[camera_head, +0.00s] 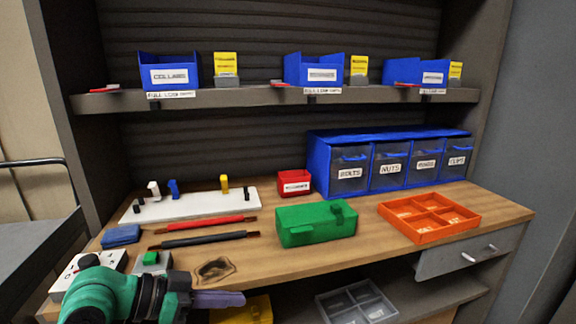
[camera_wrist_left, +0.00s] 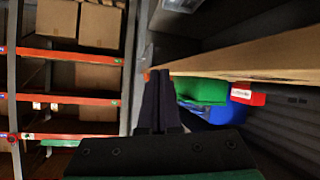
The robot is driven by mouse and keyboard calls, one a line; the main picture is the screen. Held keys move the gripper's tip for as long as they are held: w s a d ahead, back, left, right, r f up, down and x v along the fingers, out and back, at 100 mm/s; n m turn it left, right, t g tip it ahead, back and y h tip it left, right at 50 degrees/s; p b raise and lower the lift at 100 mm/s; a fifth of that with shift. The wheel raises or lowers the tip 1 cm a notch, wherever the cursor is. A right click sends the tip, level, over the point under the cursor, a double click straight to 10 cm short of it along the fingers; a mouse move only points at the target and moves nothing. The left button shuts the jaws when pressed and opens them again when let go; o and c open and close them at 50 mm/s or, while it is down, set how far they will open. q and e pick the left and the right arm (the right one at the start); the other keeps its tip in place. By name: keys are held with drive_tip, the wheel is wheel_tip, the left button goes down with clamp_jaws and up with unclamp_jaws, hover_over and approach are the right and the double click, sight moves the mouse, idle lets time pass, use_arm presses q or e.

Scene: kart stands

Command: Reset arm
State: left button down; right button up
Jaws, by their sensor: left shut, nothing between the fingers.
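My left arm comes in from the lower left in the head view, green and black. Its gripper (camera_head: 218,299) is just off the front edge of the wooden workbench (camera_head: 380,240), low beside a dark stain. In the left wrist view the gripper (camera_wrist_left: 162,74) shows two dark fingers side by side, shut with nothing between them. The bench edge (camera_wrist_left: 250,68) runs close to the fingertips in that view. My right gripper is in neither view.
On the bench are a green box (camera_head: 312,229), an orange divided tray (camera_head: 415,230), a small red bin (camera_head: 294,183), a white peg board (camera_head: 205,207) and two rods (camera_head: 215,223). A grey drawer (camera_head: 465,257) is at the right. Shelves with cartons (camera_wrist_left: 100,25) show in the wrist view.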

use_arm(q)
drive_tip(key=s+a+f+n+y, duration=0.2)
drive_tip(key=f+y, duration=0.1)
drive_tip(key=f, duration=0.5)
drive_tip(key=s+a+f+n+y, duration=0.2)
drive_tip(key=a+f+n+y, duration=0.1)
drive_tip(key=f, duration=0.5)
drive_tip(key=s+a+f+n+g+y, duration=0.2)
drive_tip(key=s+a+f+n+y, duration=0.4)
drive_tip(key=s, duration=0.5)
wheel_tip(320, 180, down, 15)
drive_tip(key=a+m+p, duration=0.1)
drive_tip(key=m+p, duration=0.2)
drive_tip(key=p, duration=0.2)
drive_tip(key=s+a+f+g+p, duration=0.1)
drive_tip(key=s+f+p, duration=0.1)
drive_tip(key=s+f, duration=0.4)
drive_tip(key=s+a+f+g+p, duration=0.1)
drive_tip(key=s+a+f+p, duration=0.1)
drive_tip(key=s+f, duration=0.5)
drive_tip(key=s+p, duration=0.1)
drive_tip(key=s, duration=0.5)
drive_tip(key=shift+f+h, duration=0.25)
drive_tip(key=shift+h, duration=0.05)
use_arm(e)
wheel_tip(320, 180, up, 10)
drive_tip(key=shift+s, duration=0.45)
